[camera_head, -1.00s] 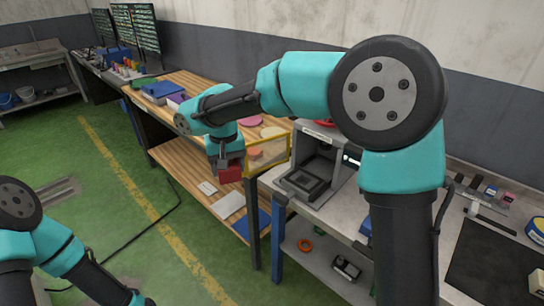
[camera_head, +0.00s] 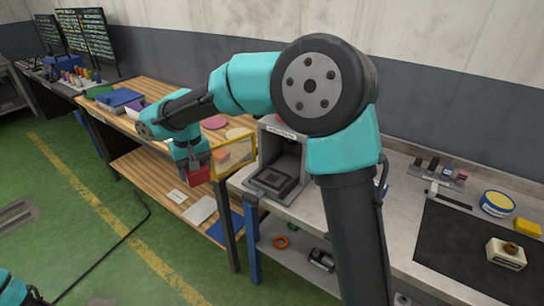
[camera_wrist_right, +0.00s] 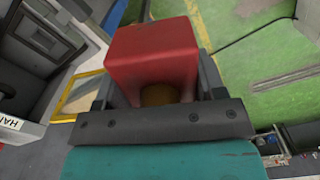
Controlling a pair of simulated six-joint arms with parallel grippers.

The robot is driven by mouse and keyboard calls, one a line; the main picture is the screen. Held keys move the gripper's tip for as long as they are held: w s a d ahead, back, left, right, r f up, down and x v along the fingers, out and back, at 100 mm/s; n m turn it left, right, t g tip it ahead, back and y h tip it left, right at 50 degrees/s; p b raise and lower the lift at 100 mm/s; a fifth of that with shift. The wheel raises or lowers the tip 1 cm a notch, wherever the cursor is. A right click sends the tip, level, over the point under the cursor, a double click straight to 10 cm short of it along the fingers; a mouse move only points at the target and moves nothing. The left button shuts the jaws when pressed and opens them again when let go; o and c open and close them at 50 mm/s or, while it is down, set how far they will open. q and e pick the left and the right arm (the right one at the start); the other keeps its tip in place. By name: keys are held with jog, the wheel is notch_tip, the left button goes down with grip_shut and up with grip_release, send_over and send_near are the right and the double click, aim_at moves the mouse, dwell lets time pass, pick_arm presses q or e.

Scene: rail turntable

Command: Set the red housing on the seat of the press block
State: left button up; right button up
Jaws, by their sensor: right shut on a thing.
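The red housing (camera_head: 198,176) is held in my right gripper (camera_head: 192,162), to the left of the press block (camera_head: 268,142) in the head view. The gripper is shut on it, and in the wrist view the housing (camera_wrist_right: 152,52) sits between the two fingers, with a round brownish opening partly visible on its near side. The press block is a grey frame with a dark square seat (camera_head: 272,182) low at its front. The seat looks empty, and the housing is apart from it. My left gripper is out of view; only a bit of that arm shows.
A yellow-framed panel (camera_head: 233,156) stands between the housing and the press block. The wooden bench (camera_head: 150,88) lies behind, with a lower shelf holding flat sheets. On the right, a dark mat (camera_head: 455,250) carries a small white block (camera_head: 506,254).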

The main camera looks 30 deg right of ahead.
jog(key=w+d+f+n, duration=0.1)
jog(key=d+f+n, duration=0.1)
jog(key=d, duration=1.1)
jog(key=w+d+f+n, duration=0.2)
jog(key=d+f, duration=0.3)
jog(key=d, duration=0.8)
jog(key=shift+d, duration=0.3)
jog(key=shift+f, duration=0.1)
jog(key=shift+f, duration=3.15)
jog(key=shift+f, duration=0.5)
jog(key=o, duration=1.4)
